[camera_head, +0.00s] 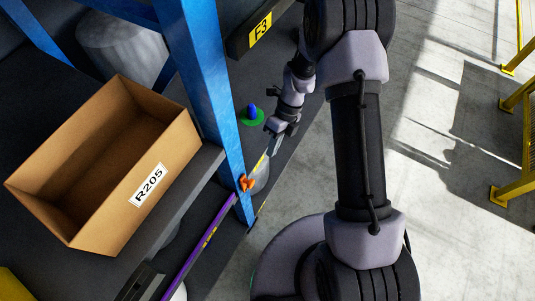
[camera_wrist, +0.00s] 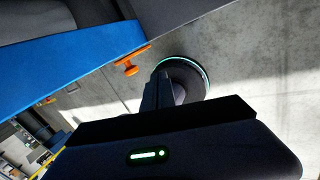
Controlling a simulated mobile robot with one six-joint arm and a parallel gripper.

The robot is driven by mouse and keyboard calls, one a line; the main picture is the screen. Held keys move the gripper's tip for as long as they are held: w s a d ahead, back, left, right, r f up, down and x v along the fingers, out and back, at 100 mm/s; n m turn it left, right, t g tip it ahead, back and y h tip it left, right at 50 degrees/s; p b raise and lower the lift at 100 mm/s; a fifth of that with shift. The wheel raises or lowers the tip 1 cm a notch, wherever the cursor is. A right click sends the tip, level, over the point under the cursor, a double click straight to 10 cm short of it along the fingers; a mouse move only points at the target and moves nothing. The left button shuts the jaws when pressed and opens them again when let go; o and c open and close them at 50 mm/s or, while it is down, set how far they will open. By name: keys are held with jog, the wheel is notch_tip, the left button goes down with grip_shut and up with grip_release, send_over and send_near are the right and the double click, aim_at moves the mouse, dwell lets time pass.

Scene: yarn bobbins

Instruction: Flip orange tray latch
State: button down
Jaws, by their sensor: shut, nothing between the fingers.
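The orange latch (camera_head: 246,182) sits on the lower part of a blue upright post, near the end of a purple bar. It also shows in the wrist view (camera_wrist: 130,61), at the edge of the blue post. My gripper (camera_head: 273,149) is shut and empty, above and to the right of the latch in the head view, with a visible gap between them. In the wrist view my gripper's fingers (camera_wrist: 160,86) point up the picture, to the right of and below the latch. I cannot make out the tray itself.
The blue post (camera_head: 212,95) stands beside the latch. A cardboard box (camera_head: 75,215) labelled R205 sits on the dark shelf at left. A green disc with a blue peg (camera_head: 252,111) lies near my gripper. A yellow railing (camera_head: 515,170) is at right. The concrete floor between is clear.

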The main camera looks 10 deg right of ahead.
aim_at(250, 185)
jog(key=s+a+f+b, duration=0.4)
jog(key=a+f, duration=0.1)
jog(key=f, duration=0.1)
jog(key=shift+s, duration=0.4)
jog(key=shift+s+a+r, duration=0.1)
jog(key=shift+a+r, duration=0.05)
jog(key=shift+s+a+r+p, duration=0.2)
jog(key=shift+s+a+p, duration=0.2)
jog(key=shift+s+p, duration=0.1)
jog(key=shift+s+a+r+p, duration=0.15)
jog(key=shift+s+a+p, duration=0.25)
jog(key=shift+s, duration=0.1)
jog(key=shift+s+a+f+p, duration=0.1)
jog(key=shift+s+a+p, duration=0.2)
jog(key=shift+s, duration=0.2)
jog(key=shift+s+a+p, duration=0.15)
jog(key=shift+s+a, duration=0.25)
jog(key=shift+s, duration=0.1)
jog(key=shift+s+a+f, duration=0.25)
jog(key=shift+s+a, duration=0.3)
jog(key=shift+s, duration=0.15)
jog(key=shift+r, duration=0.1)
